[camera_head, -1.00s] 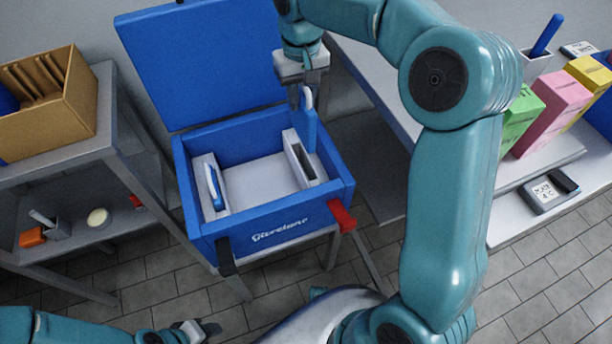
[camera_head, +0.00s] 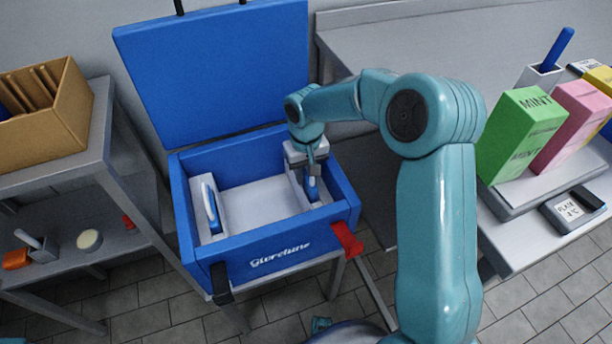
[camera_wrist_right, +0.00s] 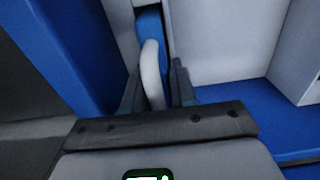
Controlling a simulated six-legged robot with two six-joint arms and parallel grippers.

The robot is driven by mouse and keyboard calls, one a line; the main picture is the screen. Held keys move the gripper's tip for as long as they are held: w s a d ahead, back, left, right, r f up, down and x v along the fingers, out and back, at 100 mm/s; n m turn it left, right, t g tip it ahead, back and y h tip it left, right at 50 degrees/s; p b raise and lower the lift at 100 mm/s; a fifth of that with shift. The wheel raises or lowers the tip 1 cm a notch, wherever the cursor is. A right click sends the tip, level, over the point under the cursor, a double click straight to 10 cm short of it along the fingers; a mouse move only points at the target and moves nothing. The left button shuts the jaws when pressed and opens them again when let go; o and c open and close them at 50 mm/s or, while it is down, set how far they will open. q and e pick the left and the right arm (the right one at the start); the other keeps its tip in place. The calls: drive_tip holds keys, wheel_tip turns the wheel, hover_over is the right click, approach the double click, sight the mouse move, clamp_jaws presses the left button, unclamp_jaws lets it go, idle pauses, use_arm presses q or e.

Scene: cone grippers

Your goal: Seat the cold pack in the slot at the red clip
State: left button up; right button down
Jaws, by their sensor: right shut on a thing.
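The blue cold pack with a white handle (camera_head: 313,190) is upright at the white slot holder (camera_head: 299,196) on the right side of the open blue box (camera_head: 275,243), the side of the red clip (camera_head: 347,239). My right gripper (camera_head: 311,172) is shut on its handle from above. In the right wrist view the white handle (camera_wrist_right: 152,72) sits between the fingers, and the blue pack (camera_wrist_right: 149,22) shows between pale slot walls. Its lower part appears inside the slot; how deep is hidden. My left gripper is out of view.
A second blue pack (camera_head: 212,208) stands in the left slot holder (camera_head: 203,225). The box lid (camera_head: 215,75) is raised at the back. A black clip (camera_head: 220,284) hangs at the front left. The box floor between the holders is clear. A green carton (camera_head: 520,133) stands at right.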

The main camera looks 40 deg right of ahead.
drive_tip(key=shift+f, duration=0.3)
drive_tip(key=shift+r, duration=0.1)
